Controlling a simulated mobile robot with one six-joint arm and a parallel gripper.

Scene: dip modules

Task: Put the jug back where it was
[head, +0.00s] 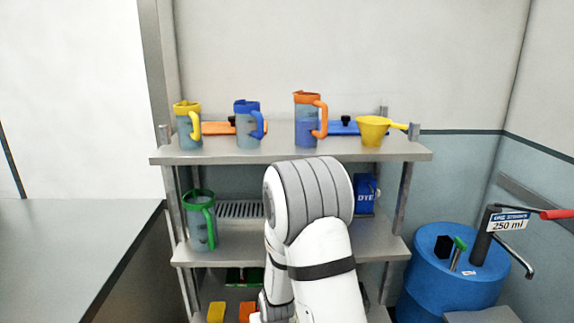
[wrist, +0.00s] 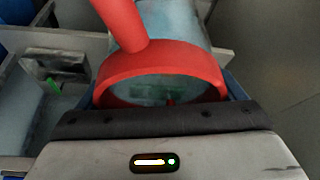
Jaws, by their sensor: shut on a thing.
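In the wrist view, a jug with a red rim and red handle and a clear bluish body (wrist: 180,22) fills the upper middle, seen from close up at its rim. My gripper (wrist: 160,112) is shut on this red jug; the fingertips are mostly hidden by it. In the head view my white arm reaches down in front of the shelves, and the gripper and red jug are not clearly visible there. The shelf unit (head: 290,151) holds a yellow jug (head: 187,124), a blue jug (head: 248,126) and an orange jug (head: 306,124) on top, and a green jug (head: 199,221) on the middle shelf.
A yellow funnel-like scoop (head: 373,131) stands at the top shelf's right. A blue DYE pack (head: 365,195) is on the middle shelf. A blue drum (head: 440,275) with a pump and "250 ml" sign (head: 508,222) stands right. A grey counter (head: 70,245) is left. The middle shelf has bare room beside the green jug.

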